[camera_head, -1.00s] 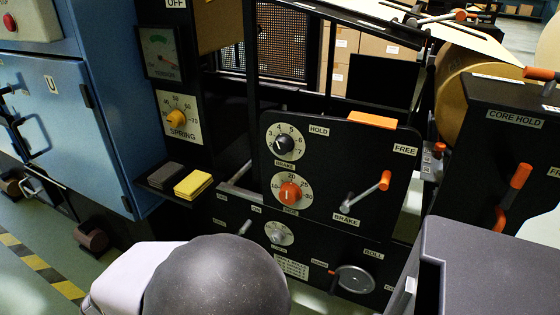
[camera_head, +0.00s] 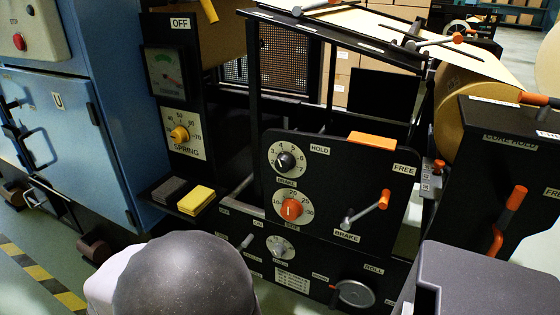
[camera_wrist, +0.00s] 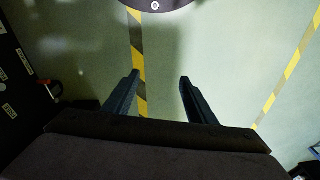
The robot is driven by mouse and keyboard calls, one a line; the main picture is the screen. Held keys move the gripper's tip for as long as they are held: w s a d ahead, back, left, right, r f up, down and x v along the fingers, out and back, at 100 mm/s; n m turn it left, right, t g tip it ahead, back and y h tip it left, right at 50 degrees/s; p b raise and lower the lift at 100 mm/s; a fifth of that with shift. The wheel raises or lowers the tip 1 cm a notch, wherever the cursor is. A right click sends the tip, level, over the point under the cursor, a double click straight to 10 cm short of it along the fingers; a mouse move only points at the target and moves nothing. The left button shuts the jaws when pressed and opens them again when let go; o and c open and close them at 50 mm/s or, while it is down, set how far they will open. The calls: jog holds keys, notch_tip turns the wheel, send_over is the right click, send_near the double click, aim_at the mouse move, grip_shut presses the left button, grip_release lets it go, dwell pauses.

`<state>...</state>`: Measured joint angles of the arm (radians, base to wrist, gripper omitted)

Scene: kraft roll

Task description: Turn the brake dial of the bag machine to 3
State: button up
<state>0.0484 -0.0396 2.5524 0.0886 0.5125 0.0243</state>
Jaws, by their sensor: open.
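The brake dial (camera_head: 286,160) is a black knob on a round white scale in the upper left of the machine's black panel (camera_head: 335,200). The label under it reads BRAKE. Its scale shows numbers around 3 to 7; the pointer's exact reading is too small to tell. A separate brake lever (camera_head: 366,208) with an orange grip sits at the panel's right, between the labels FREE and BRAKE. My gripper (camera_wrist: 158,82) shows in the wrist view, its two dark fingers apart and empty above the floor. The head view does not show the fingers, and the dial is not in the wrist view.
An orange dial (camera_head: 291,209) sits just below the brake dial, and a grey dial (camera_head: 280,246) lower down. A yellow pad stack (camera_head: 196,200) lies on a shelf at left. A grey box (camera_head: 480,275) stands at front right. Striped tape (camera_wrist: 140,60) marks the floor.

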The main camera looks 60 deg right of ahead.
aim_at(281, 166)
jog(key=w+d+r+m+t+h+p, duration=0.2)
jog(key=w+d+r+m+t+p, duration=0.3)
jog(key=w+d+p, duration=0.35)
jog(key=d+r+m+h+p, duration=0.4)
jog(key=d+m+h+p, duration=0.15)
jog(key=d, duration=0.65)
jog(key=s+d+r+m+g+h+p, duration=0.3)
jog(key=s+d+r+m+h+p, duration=0.25)
jog(key=d, duration=0.55)
jog(key=s+d+r+g+h+p, duration=0.35)
jog(key=s+r+h+p, duration=0.2)
jog(key=s+r, duration=0.75)
jog(key=shift+w+d+p, duration=0.15)
jog(key=shift+d+p, duration=0.25)
jog(key=shift+d, duration=1.65)
jog(key=shift+w+d+p, duration=0.15)
jog(key=shift+d+p, duration=0.25)
jog(key=shift+d, duration=1.65)
jog(key=c, duration=1)
